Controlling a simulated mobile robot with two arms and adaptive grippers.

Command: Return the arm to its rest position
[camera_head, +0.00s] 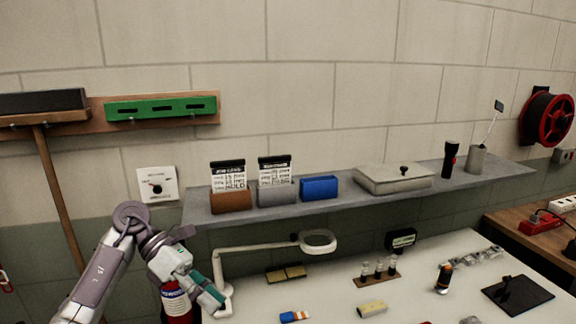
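My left arm (93,279) comes in from the lower left, bends at a round grey joint and points down to the right. Its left gripper (212,297) is at the lower left, by the base of the white magnifier lamp and in front of the wall. The fingers are small and seen at an angle, so I cannot tell whether they are open or shut, and I see nothing clearly held. A red fire extinguisher (178,305) shows behind and below the wrist, partly hidden. My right gripper is not in view.
The magnifier lamp (262,247) stands on the white worktop (330,287), close to my gripper. A grey shelf (350,205) holding card boxes, a flat case (393,179) and a flashlight (450,160) runs above. A broom handle (60,195) hangs at left. The worktop's middle has small items and free room.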

